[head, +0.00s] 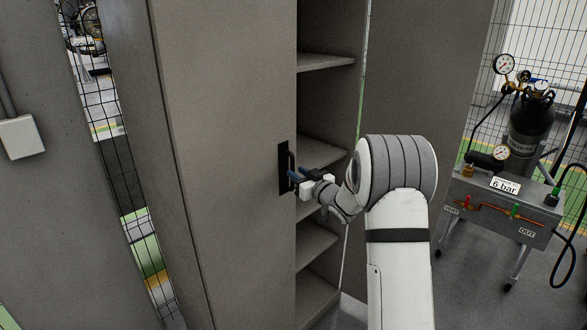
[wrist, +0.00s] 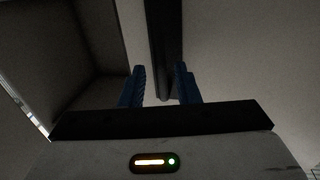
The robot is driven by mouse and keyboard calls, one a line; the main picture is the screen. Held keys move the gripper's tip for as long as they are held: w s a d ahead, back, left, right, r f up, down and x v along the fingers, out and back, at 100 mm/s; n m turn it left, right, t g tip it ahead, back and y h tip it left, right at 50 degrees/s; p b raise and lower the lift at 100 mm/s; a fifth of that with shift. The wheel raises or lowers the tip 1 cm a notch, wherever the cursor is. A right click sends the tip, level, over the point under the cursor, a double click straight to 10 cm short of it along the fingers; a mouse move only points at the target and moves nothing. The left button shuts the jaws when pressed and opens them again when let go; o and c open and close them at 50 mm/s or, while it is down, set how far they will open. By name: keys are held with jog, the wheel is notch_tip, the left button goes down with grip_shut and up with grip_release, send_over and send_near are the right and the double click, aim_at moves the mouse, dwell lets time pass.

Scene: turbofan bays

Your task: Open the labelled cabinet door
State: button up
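The grey cabinet door (head: 225,120) stands open in the head view, and the cabinet's shelves (head: 322,152) show to its right. A black handle (head: 286,168) is mounted near the door's right edge; in the wrist view it is a dark bar (wrist: 163,45) running down from the top. My gripper (head: 294,178) is at the handle. In the wrist view its two blue fingers (wrist: 160,80) stand on either side of the bar, with a visible gap at least on the left. The fingers look open around it. I see no label on the door.
A cart (head: 505,205) with a "6 bar" sign, gauges and a dark gas cylinder (head: 531,125) stands at the right. A grey panel (head: 425,70) stands behind my arm. Mesh fencing (head: 125,150) shows at the left. Some floor is clear below the cart.

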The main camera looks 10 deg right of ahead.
aim_at(292, 189)
jog(key=shift+p+x, duration=0.35)
jog(key=shift+x, duration=1.5)
grip_shut()
